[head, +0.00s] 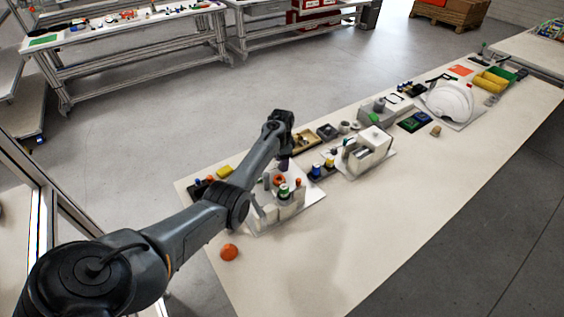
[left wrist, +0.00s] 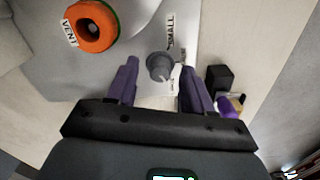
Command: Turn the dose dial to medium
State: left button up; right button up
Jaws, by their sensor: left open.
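The dose dial (left wrist: 160,66) is a small grey round knob on a pale panel in the left wrist view. A label reading SMALL stands above it, and smaller labels beside and below it are too small to read. I cannot tell which label the dial points to. My left gripper (left wrist: 158,68) is open, with one purple finger on each side of the dial; contact with it is not clear. In the head view my left gripper (head: 284,162) is over the back of the nearest station, and the dial cannot be made out. My right gripper is not in view.
An orange ring (left wrist: 97,26) labelled VENT sits left of the dial. A black block (left wrist: 219,78) and a purple piece lie to the right. On the long table (head: 330,240), an orange ball (head: 229,252) and a white helmet shell (head: 450,100) stand; the front strip is mostly clear.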

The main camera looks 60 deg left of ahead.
pick_arm(q)
grip_shut()
dwell(0.3)
jog(key=shift+r+n+p, duration=0.2)
jog(key=shift+n+p, duration=0.7)
jog(key=shift+p, duration=0.2)
jog(key=n+p, duration=0.2)
jog(key=shift+n, duration=0.3)
jog(key=n+p, duration=0.1)
jog(key=n, duration=0.2)
jog(key=shift+f+n, duration=0.15)
jog(key=shift+n, duration=2.05)
jog(key=shift+f, duration=0.1)
